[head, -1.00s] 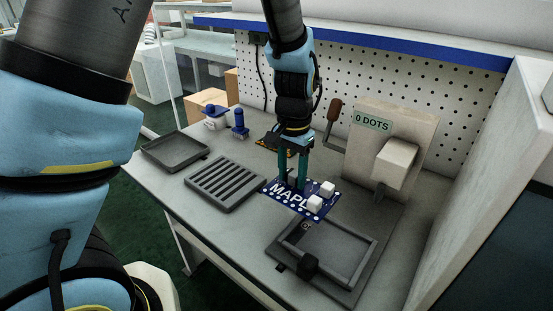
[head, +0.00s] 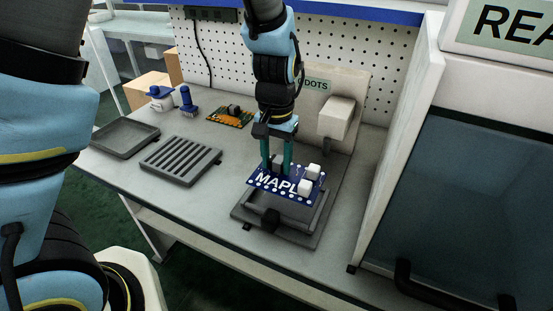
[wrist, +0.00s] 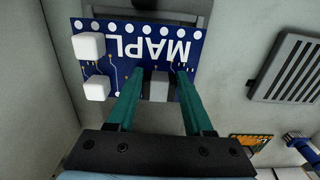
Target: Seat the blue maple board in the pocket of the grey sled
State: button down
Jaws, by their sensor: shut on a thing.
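The blue maple board (head: 262,187), with white "MAPL" lettering and two white blocks, hangs roughly level over the grey sled (head: 308,241). It covers much of the pocket, so I cannot tell the exact gap or alignment. My gripper (head: 277,168) points down, shut on the board by the small grey block near its edge. In the wrist view, the board (wrist: 140,42) fills the top left, and my gripper's teal fingers (wrist: 157,82) flank that block. Part of the sled (wrist: 196,8) shows past the board's edge.
A slotted grey rack (head: 181,160) and a shallow dark tray (head: 125,140) lie to the left. An orange board (head: 230,117) and blue-capped bottles (head: 186,100) stand behind. A dispenser marked "DOTS" (head: 335,118) is just behind the sled, and a large cabinet (head: 460,200) is at right.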

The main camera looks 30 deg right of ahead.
aim_at(276, 173)
jog(key=shift+f+b, duration=1.65)
jog(key=shift+f, duration=1.1)
jog(key=shift+f, duration=0.65)
dwell(0.4)
jog(key=shift+c, duration=1.1)
grip_release()
notch_tip(276, 173, up, 11)
jog(key=shift+f+b, duration=0.1)
jog(key=shift+b, duration=0.65)
